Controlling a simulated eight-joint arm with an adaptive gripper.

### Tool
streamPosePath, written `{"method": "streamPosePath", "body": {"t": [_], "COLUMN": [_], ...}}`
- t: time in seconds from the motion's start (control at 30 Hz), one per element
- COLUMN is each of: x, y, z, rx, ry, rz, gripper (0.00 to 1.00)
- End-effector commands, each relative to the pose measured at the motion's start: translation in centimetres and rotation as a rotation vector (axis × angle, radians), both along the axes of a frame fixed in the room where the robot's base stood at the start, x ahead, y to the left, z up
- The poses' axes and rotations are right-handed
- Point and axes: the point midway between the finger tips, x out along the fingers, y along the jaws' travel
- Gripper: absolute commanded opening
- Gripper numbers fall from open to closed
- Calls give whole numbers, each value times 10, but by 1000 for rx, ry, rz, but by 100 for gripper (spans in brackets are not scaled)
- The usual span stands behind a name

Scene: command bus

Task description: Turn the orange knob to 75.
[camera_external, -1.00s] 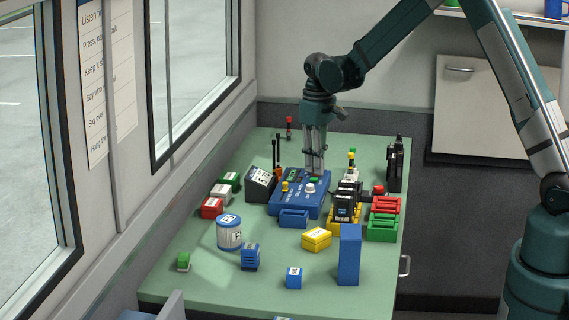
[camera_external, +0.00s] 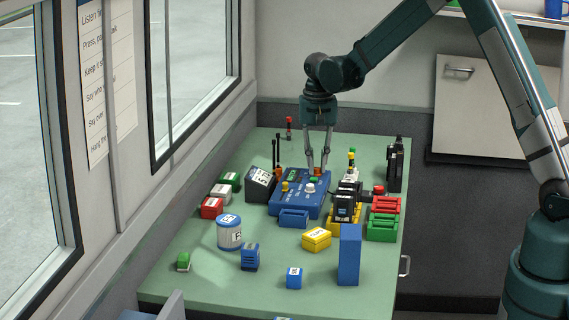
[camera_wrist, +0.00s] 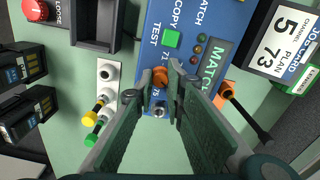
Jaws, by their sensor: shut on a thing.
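My gripper (camera_external: 318,172) points down over the back right of the blue control box (camera_external: 296,207). In the wrist view my gripper (camera_wrist: 161,78) has its fingertips on either side of the orange knob (camera_wrist: 160,76) and is shut on it. The box face (camera_wrist: 182,17) carries the labels 71 and 75 near the knob, with 75 close below it in the picture. The knob's pointer is too small and covered to read. The box's green display (camera_wrist: 212,63) shows the word MATCH. A green button (camera_wrist: 171,38) sits near the knob.
A black device with a paper label (camera_external: 259,184) stands left of the box. Black radios and a yellow tray (camera_external: 345,226) stand close on its right. A tall blue block (camera_external: 349,255) is near the front.

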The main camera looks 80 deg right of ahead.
Motion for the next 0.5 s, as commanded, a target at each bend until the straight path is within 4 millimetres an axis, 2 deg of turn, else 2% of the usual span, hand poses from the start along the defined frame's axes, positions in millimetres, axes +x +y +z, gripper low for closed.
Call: {"method": "streamPosePath", "body": {"t": [0.5], "x": [1], "y": [1], "z": [0], "rx": [0], "ry": [-1], "rz": [-487], "gripper": [1]}}
